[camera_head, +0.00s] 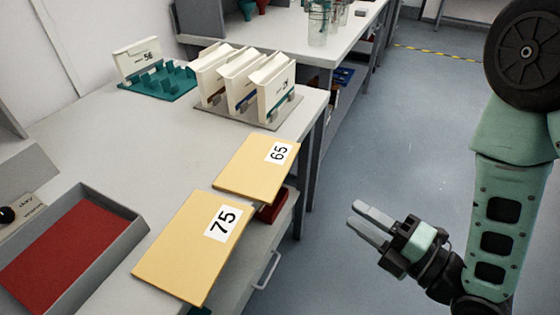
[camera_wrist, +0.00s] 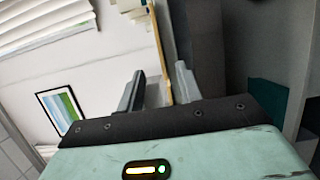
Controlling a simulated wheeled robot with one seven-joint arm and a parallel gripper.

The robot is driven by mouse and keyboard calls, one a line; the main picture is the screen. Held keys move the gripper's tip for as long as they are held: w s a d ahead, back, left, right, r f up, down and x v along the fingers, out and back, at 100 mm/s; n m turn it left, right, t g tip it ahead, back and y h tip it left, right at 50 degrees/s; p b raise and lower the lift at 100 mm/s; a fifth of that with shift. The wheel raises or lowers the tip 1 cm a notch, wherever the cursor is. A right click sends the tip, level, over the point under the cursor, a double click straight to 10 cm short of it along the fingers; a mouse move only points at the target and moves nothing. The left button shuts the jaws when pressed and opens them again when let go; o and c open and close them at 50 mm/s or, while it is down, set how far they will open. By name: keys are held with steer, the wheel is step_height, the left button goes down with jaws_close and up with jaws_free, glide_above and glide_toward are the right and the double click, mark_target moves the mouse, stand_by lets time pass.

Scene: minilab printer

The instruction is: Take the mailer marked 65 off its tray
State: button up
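The mailer marked 65 (camera_head: 245,172) is a flat yellow envelope with a white label. It lies on the worktop, its right side reaching past the table edge; any tray under it is hidden. The mailer marked 75 (camera_head: 180,255) lies nearer, also over the edge. My gripper (camera_head: 352,214) is open and empty above the floor, right of both mailers and apart from them, fingers pointing left. In the wrist view my gripper (camera_wrist: 157,75) shows a gap between its fingers. A thin yellow edge of a mailer (camera_wrist: 161,50) shows beyond that gap; I cannot tell which one.
A grey tray with a red floor (camera_head: 70,245) is at the left. White upright holders (camera_head: 245,80) and a teal rack (camera_head: 160,82) stand at the back. A red object (camera_head: 272,207) and a drawer handle (camera_head: 267,270) are below the edge. The floor aisle is clear.

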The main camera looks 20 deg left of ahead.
steer(key=b+x, duration=0.2)
steer(key=b, duration=0.6)
glide_toward(260, 164)
steer(key=w+d, duration=0.3)
steer(key=shift+f+x, duration=0.15)
steer(key=shift+x, duration=1.25)
steer(key=shift+f+x, duration=0.15)
steer(key=shift+x, duration=1.25)
jaws_close()
